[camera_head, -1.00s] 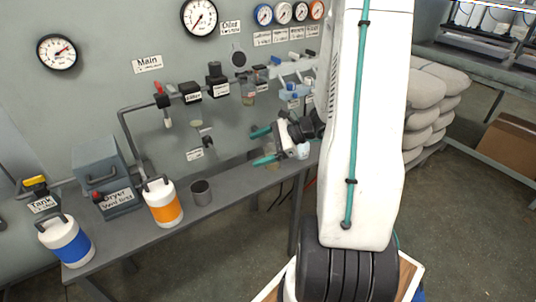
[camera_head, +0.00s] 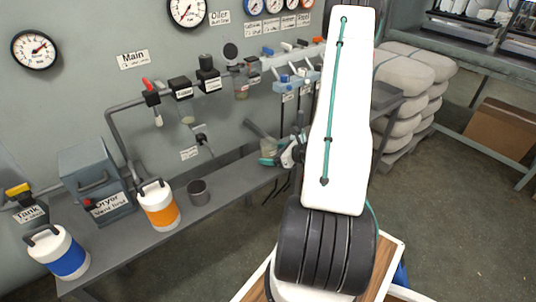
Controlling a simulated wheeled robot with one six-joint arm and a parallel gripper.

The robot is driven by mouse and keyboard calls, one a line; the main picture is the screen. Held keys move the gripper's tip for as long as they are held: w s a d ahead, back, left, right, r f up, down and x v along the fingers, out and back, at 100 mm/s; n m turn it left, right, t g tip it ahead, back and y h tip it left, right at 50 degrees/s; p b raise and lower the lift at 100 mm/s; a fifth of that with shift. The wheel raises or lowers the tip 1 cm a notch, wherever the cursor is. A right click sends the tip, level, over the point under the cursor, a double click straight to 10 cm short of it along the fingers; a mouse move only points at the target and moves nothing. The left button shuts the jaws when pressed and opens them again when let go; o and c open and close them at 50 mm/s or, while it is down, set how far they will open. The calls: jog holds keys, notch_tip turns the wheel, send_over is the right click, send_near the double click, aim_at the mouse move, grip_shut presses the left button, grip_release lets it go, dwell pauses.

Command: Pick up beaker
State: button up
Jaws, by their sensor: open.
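A small, pale, see-through vessel (camera_head: 268,146), which looks like the beaker, shows at the right part of the grey bench, close to the wall. My gripper (camera_head: 264,157) is beside it, with a teal finger low in front of the vessel. The jaws are open and hold nothing that I can make out. My arm covers part of this area, and whether a finger touches the vessel cannot be told. A dark grey cup (camera_head: 199,192) stands upright on the bench further left, well apart from my gripper.
A white and orange canister (camera_head: 159,206), a grey dryer box (camera_head: 97,182) and a white and blue canister (camera_head: 58,252) stand on the bench (camera_head: 140,250) to the left. Pipes, valves and gauges line the wall. Stacked sacks (camera_head: 405,100) and a cardboard box (camera_head: 500,130) are at right.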

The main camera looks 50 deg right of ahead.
jog(key=shift+w+a+f, duration=0.1)
jog(key=shift+w+f, duration=0.15)
jog(key=shift+w, duration=0.35)
jog(key=c, duration=1.1)
jog(key=shift+r, duration=0.15)
